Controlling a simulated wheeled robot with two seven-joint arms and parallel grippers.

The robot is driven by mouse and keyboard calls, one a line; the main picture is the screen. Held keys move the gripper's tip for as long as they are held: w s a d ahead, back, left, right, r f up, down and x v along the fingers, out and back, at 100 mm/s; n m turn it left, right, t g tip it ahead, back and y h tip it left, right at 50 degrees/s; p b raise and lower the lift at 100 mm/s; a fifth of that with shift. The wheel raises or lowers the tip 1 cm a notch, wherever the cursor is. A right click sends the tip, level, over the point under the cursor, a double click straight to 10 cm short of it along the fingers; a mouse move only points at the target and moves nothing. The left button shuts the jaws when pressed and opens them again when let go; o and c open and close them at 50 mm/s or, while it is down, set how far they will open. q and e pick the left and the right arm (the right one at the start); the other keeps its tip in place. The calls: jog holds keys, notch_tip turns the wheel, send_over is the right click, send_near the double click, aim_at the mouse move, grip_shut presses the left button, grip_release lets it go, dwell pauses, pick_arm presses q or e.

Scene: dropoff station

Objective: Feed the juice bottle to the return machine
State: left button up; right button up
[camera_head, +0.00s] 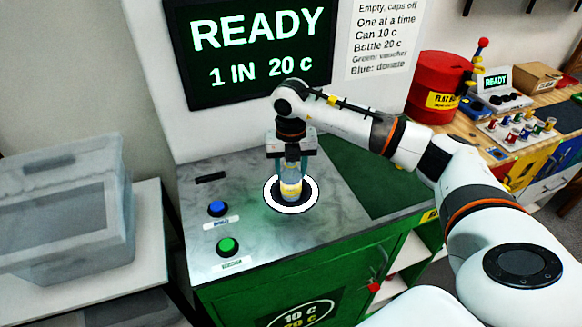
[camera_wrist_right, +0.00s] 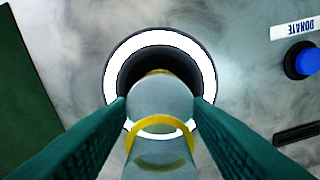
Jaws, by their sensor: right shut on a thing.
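The juice bottle (camera_head: 291,187) is clear with a yellow label band. My right gripper (camera_head: 290,165) is shut on it and holds it upright over the return machine's round opening, which has a white lit ring (camera_head: 312,201). In the right wrist view the bottle (camera_wrist_right: 160,105) is between the two green fingers, with its far end in front of the dark hole inside the ring (camera_wrist_right: 118,60). I cannot tell how far it is inside. The machine's screen (camera_head: 258,45) reads "READY 1 IN 20 c". My left gripper is not in view.
A blue button (camera_head: 217,208) and a green button (camera_head: 228,245) are on the machine's metal top, left of the opening. A grey lidded bin (camera_head: 65,205) stands at the left. A red drum (camera_head: 437,85) and a wooden bench with small items are at the right.

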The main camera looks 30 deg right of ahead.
jog(key=shift+f+b, duration=1.25)
jog(key=shift+f, duration=0.5)
dwell(0.5)
jog(key=o, duration=1.4)
jog(key=shift+r, duration=0.1)
